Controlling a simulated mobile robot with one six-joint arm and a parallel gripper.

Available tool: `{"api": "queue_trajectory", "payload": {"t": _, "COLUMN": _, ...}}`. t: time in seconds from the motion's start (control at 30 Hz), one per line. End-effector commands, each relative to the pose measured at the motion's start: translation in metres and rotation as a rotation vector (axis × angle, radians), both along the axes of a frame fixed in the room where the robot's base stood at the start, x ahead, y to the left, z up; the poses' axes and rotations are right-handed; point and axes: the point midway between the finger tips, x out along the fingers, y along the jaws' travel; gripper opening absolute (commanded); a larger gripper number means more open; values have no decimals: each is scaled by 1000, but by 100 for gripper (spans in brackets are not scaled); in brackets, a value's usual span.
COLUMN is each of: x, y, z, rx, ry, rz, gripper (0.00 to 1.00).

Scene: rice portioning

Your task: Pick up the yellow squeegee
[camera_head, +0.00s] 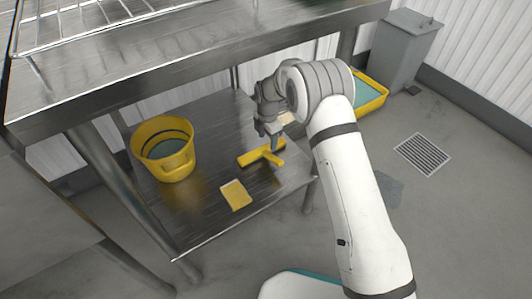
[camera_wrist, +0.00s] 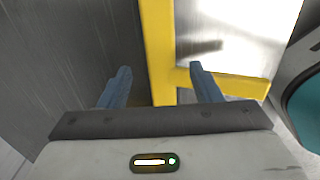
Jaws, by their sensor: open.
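The yellow squeegee (camera_head: 258,155) lies on the lower metal shelf (camera_head: 215,220), between a yellow bucket and my arm. It is T-shaped. In the wrist view the squeegee (camera_wrist: 157,40) shows as a long yellow bar running between my fingers, with a yellow branch going off to the right. My gripper (camera_head: 270,135) is just above the squeegee, pointing down. In the wrist view my gripper (camera_wrist: 160,82) has its two blue fingers apart, one on each side of the long bar. The right finger overlaps the branch in the picture; I cannot tell whether it touches.
The yellow bucket (camera_head: 176,171) stands on the shelf at left, and a flat yellow item (camera_head: 235,195) lies near the front edge. The metal upper tabletop (camera_head: 150,62) overhangs the shelf. A yellow tray (camera_head: 371,96) and a grey bin (camera_head: 402,50) are behind at right.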

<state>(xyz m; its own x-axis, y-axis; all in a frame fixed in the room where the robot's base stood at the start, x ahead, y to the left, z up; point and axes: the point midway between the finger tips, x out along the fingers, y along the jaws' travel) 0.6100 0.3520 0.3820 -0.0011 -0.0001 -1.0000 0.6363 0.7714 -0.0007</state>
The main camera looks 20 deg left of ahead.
Motion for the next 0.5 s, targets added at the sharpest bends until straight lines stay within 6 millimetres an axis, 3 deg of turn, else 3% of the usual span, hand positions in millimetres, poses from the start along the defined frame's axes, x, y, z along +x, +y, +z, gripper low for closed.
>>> {"api": "queue_trajectory", "payload": {"t": 0.23, "x": 3, "y": -5, "z": -40, "rx": -1, "ry": 1, "rz": -9, "gripper": 58}}
{"api": "queue_trajectory", "payload": {"t": 0.5, "x": 4, "y": -6, "z": -44, "rx": 1, "ry": -1, "rz": -12, "gripper": 58}}
